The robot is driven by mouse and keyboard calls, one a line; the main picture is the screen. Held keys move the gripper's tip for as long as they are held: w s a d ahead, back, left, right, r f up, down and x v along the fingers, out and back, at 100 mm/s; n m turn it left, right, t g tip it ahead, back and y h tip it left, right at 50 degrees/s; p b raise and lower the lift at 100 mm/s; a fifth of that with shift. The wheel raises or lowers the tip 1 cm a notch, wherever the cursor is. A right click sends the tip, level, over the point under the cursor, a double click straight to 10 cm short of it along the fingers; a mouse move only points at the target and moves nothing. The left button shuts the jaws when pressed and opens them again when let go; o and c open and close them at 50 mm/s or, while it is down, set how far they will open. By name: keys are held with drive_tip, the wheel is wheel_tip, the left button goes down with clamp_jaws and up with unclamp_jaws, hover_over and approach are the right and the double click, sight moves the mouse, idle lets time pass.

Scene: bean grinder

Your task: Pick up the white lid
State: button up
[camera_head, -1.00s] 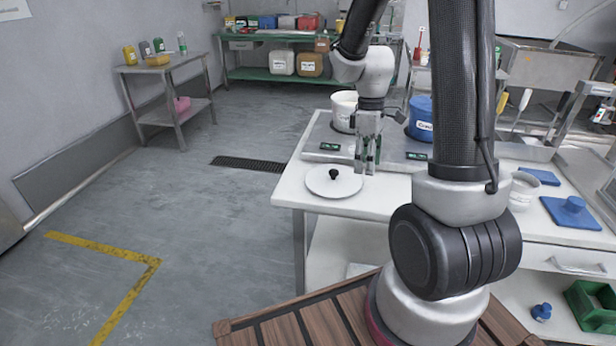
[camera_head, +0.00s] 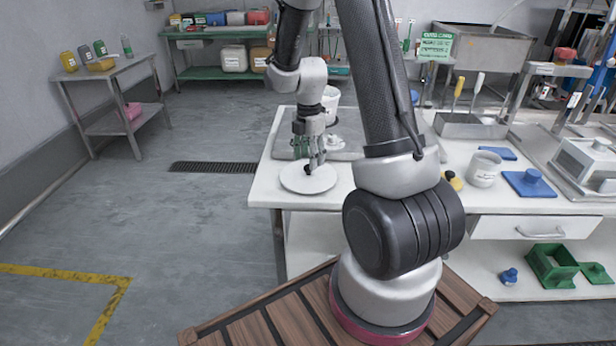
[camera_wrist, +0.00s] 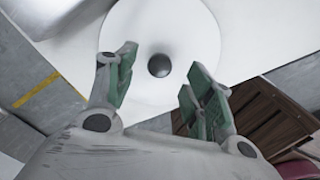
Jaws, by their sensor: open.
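The white lid (camera_head: 308,180) is a flat round disc with a small dark knob. It lies on the white table near its left front corner. In the wrist view the lid (camera_wrist: 193,32) fills the upper middle, with its dark round knob (camera_wrist: 159,66) near the middle of the picture. My gripper (camera_head: 309,165) is just above the lid, pointing down. In the wrist view its green-padded fingers (camera_wrist: 158,88) are spread apart and empty, with the knob showing between and a little beyond their tips. The exact height above the knob is hard to tell.
The table's left front edge (camera_head: 262,206) is close to the lid. Open floor lies left.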

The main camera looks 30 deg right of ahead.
sight(308, 166)
wheel_tip(308, 166, down, 4)
drive_tip(key=shift+f, duration=0.1)
drive_tip(key=c, duration=1.2)
drive_tip(key=shift+o, duration=0.2)
